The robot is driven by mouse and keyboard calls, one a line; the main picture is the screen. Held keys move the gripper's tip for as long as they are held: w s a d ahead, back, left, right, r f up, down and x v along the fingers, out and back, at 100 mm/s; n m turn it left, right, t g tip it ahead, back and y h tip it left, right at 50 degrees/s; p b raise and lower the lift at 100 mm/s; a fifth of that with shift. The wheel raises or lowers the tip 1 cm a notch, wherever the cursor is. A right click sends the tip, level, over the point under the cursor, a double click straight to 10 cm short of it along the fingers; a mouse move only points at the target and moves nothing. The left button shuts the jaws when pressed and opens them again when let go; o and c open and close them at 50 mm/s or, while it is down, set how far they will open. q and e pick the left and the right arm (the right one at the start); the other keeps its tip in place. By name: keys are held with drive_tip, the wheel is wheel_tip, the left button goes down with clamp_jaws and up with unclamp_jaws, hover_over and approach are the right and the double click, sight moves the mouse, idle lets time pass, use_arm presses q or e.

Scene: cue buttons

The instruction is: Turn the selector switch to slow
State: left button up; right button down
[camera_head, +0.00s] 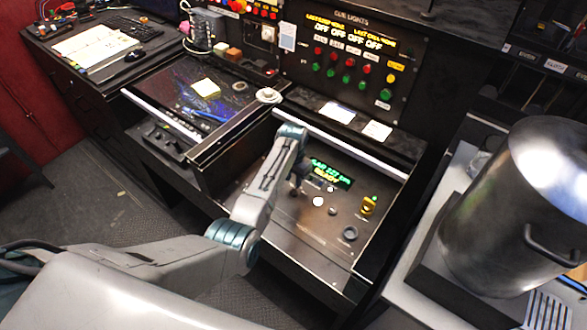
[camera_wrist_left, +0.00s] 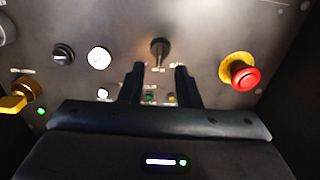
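The selector switch (camera_wrist_left: 160,48) is a dark knob with a pointed handle on the sloped metal panel (camera_head: 300,222). In the left wrist view it stands just past the fingertips, in line with the gap between them. My left gripper (camera_wrist_left: 159,72) is open, a finger to each side of that gap, with nothing held. In the head view my left gripper (camera_head: 298,186) hangs over the panel and hides the switch. I cannot read the labels around the switch or tell which position it points to. My right gripper is in neither view.
On the same panel are a red emergency stop (camera_wrist_left: 245,77), a white button (camera_wrist_left: 98,58), a black knob (camera_wrist_left: 63,53), a yellow switch (camera_head: 369,205) and a lit display (camera_head: 330,172). A bar (camera_head: 345,143) edges the panel's back. A metal pot (camera_head: 530,210) stands at right.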

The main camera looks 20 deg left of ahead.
use_arm(q)
wheel_tip(320, 180, up, 6)
drive_tip(key=shift+b, duration=0.4)
